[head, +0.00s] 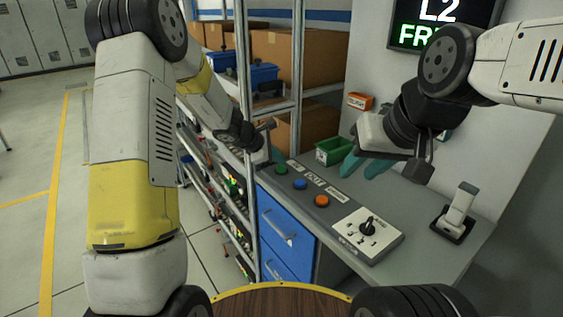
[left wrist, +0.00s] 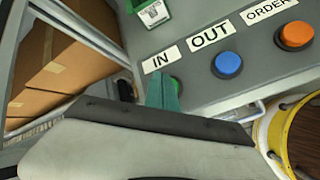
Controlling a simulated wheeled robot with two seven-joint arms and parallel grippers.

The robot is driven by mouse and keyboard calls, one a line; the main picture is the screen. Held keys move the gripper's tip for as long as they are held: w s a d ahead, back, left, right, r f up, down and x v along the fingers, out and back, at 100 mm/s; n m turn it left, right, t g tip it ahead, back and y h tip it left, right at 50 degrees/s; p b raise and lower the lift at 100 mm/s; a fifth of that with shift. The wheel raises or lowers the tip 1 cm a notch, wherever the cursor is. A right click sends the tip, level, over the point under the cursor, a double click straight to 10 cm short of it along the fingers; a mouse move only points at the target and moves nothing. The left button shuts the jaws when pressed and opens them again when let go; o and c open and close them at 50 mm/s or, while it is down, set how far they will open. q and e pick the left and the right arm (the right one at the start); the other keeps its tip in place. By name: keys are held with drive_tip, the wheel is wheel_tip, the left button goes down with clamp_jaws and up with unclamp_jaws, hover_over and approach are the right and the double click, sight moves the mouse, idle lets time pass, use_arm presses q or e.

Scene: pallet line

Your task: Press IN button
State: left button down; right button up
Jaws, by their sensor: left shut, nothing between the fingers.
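The green IN button (head: 281,169) is at the far left of a row on the grey console. In the left wrist view the green button (left wrist: 177,82) shows only at its edge, beside the teal fingertips, just below the IN label (left wrist: 160,61). My left gripper (head: 278,157) is shut and empty, its tips just above and behind the green button in the head view. I cannot tell whether the tips touch it. My right gripper (head: 360,172) is open and empty over the console's back part, its teal fingers apart.
Beside the IN button are a blue OUT button (head: 300,184) and an orange ORDER button (head: 321,201). A selector panel (head: 384,241) lies nearer, and a grey handle (head: 459,211) stands right. A green bin (head: 334,150) stands behind. A metal rack post (head: 299,75) rises close to my left arm.

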sight(279, 169)
use_arm(q)
drive_tip(key=shift+f, duration=0.1)
drive_tip(key=shift+f, duration=0.3)
drive_tip(key=shift+f, duration=0.45)
idle(0.6)
drive_tip(key=shift+r, duration=0.9)
drive_tip(key=shift+r, duration=2.5)
